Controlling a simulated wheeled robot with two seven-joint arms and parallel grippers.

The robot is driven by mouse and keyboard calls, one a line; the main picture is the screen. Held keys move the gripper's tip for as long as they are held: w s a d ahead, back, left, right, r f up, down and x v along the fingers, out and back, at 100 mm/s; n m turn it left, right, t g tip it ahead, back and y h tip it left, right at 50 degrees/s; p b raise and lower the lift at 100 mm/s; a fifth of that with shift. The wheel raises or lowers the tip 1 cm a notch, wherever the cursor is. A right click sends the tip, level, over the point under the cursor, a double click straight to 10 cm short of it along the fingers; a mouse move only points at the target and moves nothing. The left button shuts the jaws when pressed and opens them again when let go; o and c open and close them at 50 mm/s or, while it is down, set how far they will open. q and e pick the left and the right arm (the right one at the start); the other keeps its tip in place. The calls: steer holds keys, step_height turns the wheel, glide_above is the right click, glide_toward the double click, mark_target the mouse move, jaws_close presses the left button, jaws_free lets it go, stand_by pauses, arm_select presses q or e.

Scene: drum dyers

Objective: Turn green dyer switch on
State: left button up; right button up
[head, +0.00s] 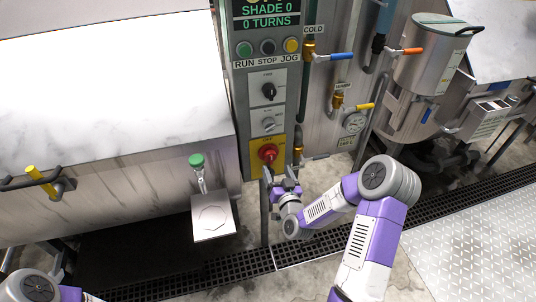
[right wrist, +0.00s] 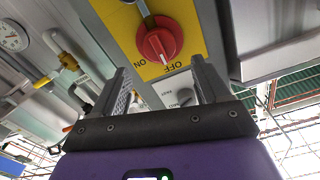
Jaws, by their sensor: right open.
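A red rotary switch (head: 267,153) sits on a yellow plate (head: 255,168) low on the grey control panel. In the right wrist view the red switch (right wrist: 160,42) shows close, with "ON" and "OFF" printed on the yellow plate (right wrist: 120,22). A pale mark on the knob appears to face the OFF side. My right gripper (head: 281,170) is open just in front of and below the switch, apart from it. In the right wrist view its fingers (right wrist: 163,82) stand spread and empty below the knob. My left gripper is out of view; only part of that arm shows at the lower left.
Above the switch are black and grey knobs (head: 269,91) and the RUN, STOP and JOG buttons (head: 268,47). Pipes with blue, orange and yellow valve handles (head: 358,107) stand to the right. A green-topped lever (head: 197,161) and the white tank are left. A floor grate runs below.

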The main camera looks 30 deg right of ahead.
mark_target(272, 160)
steer(key=x, duration=0.6)
steer(key=shift+w, duration=0.25)
steer(key=c, duration=1)
steer(key=shift+c, duration=0.2)
